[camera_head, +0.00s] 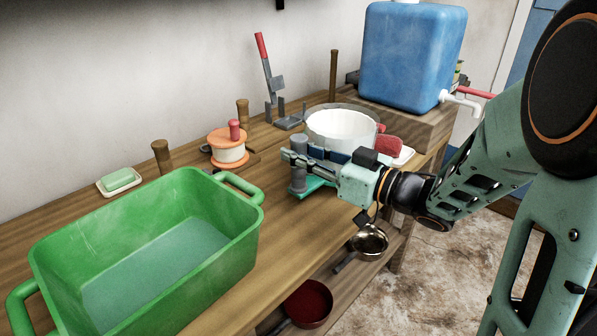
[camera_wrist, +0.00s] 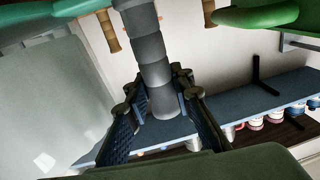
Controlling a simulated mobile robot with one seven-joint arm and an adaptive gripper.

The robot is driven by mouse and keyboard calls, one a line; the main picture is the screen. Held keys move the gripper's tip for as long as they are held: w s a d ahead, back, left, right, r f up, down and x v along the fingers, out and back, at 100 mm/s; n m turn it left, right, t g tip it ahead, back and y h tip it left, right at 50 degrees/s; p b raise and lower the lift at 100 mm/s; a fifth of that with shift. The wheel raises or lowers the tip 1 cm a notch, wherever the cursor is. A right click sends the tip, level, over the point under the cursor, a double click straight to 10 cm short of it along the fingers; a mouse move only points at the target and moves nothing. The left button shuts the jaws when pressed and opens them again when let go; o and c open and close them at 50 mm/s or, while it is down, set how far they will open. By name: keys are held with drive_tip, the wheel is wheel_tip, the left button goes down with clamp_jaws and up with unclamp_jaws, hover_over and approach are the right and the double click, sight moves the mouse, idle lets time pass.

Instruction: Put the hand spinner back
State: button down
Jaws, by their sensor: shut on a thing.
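My gripper (camera_head: 297,160) is shut around a grey, ridged, upright post (camera_head: 298,179), which I take to be part of the hand spinner. A flat teal piece (camera_head: 316,187) shows at the post's foot, at the bench's front edge. I cannot tell whether it rests on the bench. In the wrist view the grey post (camera_wrist: 151,66) runs between the two dark, ribbed fingers of my gripper (camera_wrist: 158,96).
A white tub (camera_head: 341,130) stands right behind my gripper. A green basin (camera_head: 150,250) fills the bench's left front. An orange and white reel (camera_head: 229,150), wooden pegs (camera_head: 161,157), a grey lever stand (camera_head: 275,85) and a blue water tank (camera_head: 412,50) stand further back. Pans (camera_head: 307,304) lie below.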

sight(305, 171)
drive_tip(key=shift+w+a+f+b, duration=0.1)
drive_tip(key=shift+f+b, duration=0.6)
drive_tip(key=shift+f, duration=0.15)
drive_tip(key=shift+w+a+f+b, duration=0.1)
drive_tip(key=shift+f+b, duration=0.55)
drive_tip(key=shift+f, duration=0.3)
drive_tip(key=shift+f, duration=0.15)
drive_tip(key=c, duration=1.7)
unclamp_jaws()
drive_tip(key=shift+d, duration=0.1)
drive_tip(key=shift+r, duration=0.2)
drive_tip(key=shift+s+d, duration=0.15)
drive_tip(key=shift+d, duration=0.1)
drive_tip(key=p+v, duration=0.2)
drive_tip(key=v, duration=0.9)
drive_tip(key=shift+s+d, duration=0.15)
drive_tip(key=shift+s, duration=0.1)
